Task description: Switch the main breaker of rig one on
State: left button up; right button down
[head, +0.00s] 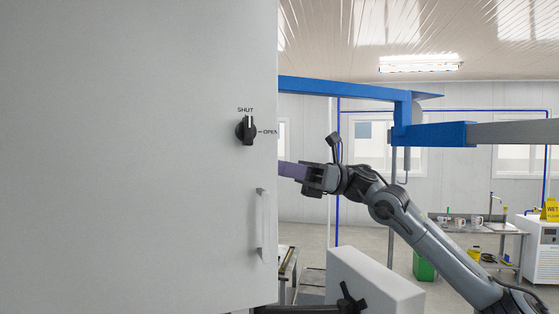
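A large light grey cabinet panel (130,200) fills the left half of the head view. It carries a black rotary knob (246,130) whose pointer stands upright at the mark SHUT, with OPEN marked to its right. Below it is a vertical pale bar handle (262,225). No breaker is visible. My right gripper (308,177) is at the panel's right edge, pointing left. A lavender piece (290,170) at its front runs out of sight behind the edge; its fingertips are hidden, and I cannot tell whether it grips anything.
A blue overhead beam (350,90) crosses above my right arm. A white box (375,280) with a dark fitting in front stands low, right of the panel. A metal bench (480,226) with mugs, a green bin (424,266) and a yellow wet sign (551,209) are farther right.

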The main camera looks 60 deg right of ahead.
notch_tip(320, 180, up, 4)
jog(key=g+h+p, duration=0.2)
jog(key=p, duration=0.1)
jog(key=g+h+p, duration=0.2)
jog(key=p, duration=0.2)
jog(key=g+h+p, duration=0.2)
jog(key=h+p, duration=0.1)
jog(key=p, duration=0.1)
jog(key=shift+a+f, duration=0.1)
jog(key=shift+f, duration=0.15)
jog(key=c, duration=1)
grip_release()
jog(key=shift+w, duration=0.1)
jog(key=shift+c, duration=0.2)
jog(key=b+v, duration=0.1)
jog(key=v, duration=0.9)
jog(key=shift+s+d+r, duration=0.2)
jog(key=shift+d+r, duration=0.05)
